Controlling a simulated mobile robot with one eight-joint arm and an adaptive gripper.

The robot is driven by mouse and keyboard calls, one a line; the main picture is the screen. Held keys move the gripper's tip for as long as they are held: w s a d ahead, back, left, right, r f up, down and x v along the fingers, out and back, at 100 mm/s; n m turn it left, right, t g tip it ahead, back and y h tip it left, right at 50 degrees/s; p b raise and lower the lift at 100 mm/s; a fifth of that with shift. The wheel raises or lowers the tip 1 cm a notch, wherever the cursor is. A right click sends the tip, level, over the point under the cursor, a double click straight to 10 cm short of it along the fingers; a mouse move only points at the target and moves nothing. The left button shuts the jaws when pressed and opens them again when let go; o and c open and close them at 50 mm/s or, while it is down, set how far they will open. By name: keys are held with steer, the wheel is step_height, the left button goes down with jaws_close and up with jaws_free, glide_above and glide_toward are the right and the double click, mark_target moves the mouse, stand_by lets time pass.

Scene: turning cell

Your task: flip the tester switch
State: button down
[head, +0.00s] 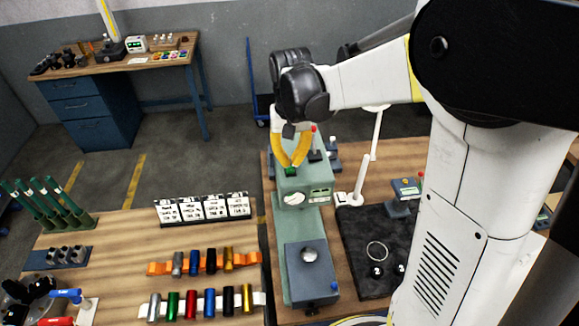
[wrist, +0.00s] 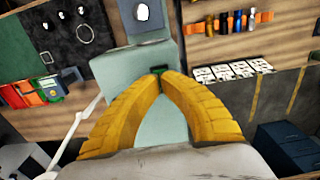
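The tester appears to be the green bench machine (head: 302,183), with a dial and a small display on its front. A small green part, seemingly its switch (head: 291,172), sits on top of the head. It also shows in the wrist view (wrist: 158,69), right at the fingertips. My gripper (head: 292,165) points down at it from above, its yellow fingers angled together with the tips almost meeting. In the wrist view my gripper (wrist: 166,73) looks shut, with nothing visibly held. Whether the tips touch the switch, and which way it is set, I cannot tell.
A white lamp arm (head: 360,175) stands close to the right of the tester. A black mat (head: 365,230) with a ring lies beside it. White label cards (head: 203,208) and racks of coloured cylinders (head: 203,262) are on the left bench. A red-tipped post stands behind the tester head.

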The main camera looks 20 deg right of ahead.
mark_target(291, 170)
steer(key=shift+f+b, duration=1.15)
steer(key=shift+f, duration=0.3)
stand_by(0.5)
steer(key=shift+r, duration=0.1)
steer(key=shift+r+p, duration=2.2)
steer(key=shift+r, duration=1.25)
steer(key=s+r+n+t, duration=0.15)
steer(key=s+t, duration=0.25)
steer(key=s, duration=0.4)
steer(key=s+r+n+t, duration=0.1)
steer(key=s+r+t, duration=0.2)
steer(key=s, duration=0.5)
step_height(291, 170, down, 34)
steer(key=b, duration=3.4)
steer(key=shift+r+b, duration=0.25)
steer(key=shift+b, duration=0.05)
steer(key=shift+f, duration=0.15)
steer(key=shift+d, duration=0.1)
